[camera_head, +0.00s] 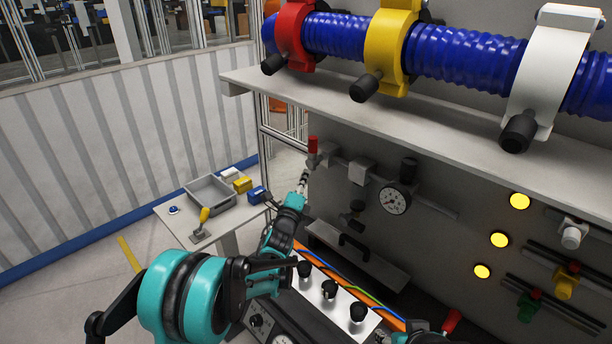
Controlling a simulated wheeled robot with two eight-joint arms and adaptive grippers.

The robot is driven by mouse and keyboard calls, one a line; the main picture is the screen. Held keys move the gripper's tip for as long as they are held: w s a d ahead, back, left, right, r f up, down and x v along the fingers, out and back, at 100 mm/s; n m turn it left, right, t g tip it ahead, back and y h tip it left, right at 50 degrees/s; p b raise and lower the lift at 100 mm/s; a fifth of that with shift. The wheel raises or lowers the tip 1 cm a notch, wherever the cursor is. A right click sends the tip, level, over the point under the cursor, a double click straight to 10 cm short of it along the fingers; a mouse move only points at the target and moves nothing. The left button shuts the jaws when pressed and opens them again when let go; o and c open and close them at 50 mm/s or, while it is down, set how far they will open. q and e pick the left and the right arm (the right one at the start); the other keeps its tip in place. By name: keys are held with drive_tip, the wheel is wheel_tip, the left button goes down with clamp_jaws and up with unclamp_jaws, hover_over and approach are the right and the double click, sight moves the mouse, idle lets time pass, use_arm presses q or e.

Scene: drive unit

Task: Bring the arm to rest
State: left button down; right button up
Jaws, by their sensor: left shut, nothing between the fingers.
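My left arm is teal and black. It comes in from the lower left and reaches up to the front of the grey panel (450,220). Its gripper (304,178) is small in the picture, shut and empty. It shows just below and left of a red-handled valve (312,150); I cannot tell whether they touch. A bit of teal and black shows at the bottom edge, right of the middle, but no right gripper can be made out.
A gauge (393,201) and lit yellow lamps (499,240) are on the panel. A shelf (400,110) carries a clamped blue hose (465,52) overhead. A side table (180,228) holds a grey tray (212,203). Open floor lies left.

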use_arm(q)
drive_tip(key=s+a+f+n+g+y+b, duration=0.4)
drive_tip(key=s+a+n+g+y+b, duration=0.15)
drive_tip(key=s+a+n, duration=0.8)
drive_tip(key=s+f+n+g+b, duration=0.2)
drive_tip(key=s+f, duration=0.4)
drive_tip(key=s, duration=0.4)
drive_tip(key=s+f+n+g+b, duration=0.2)
drive_tip(key=s+f+n, duration=0.3)
drive_tip(key=s, duration=0.5)
drive_tip(key=s+a+f+n+g+b, duration=0.1)
drive_tip(key=s+f+n+g+b, duration=0.2)
drive_tip(key=s+f, duration=0.4)
drive_tip(key=s+n, duration=0.1)
drive_tip(key=s, duration=0.2)
drive_tip(key=shift+s+h, duration=0.15)
drive_tip(key=shift+h, duration=0.2)
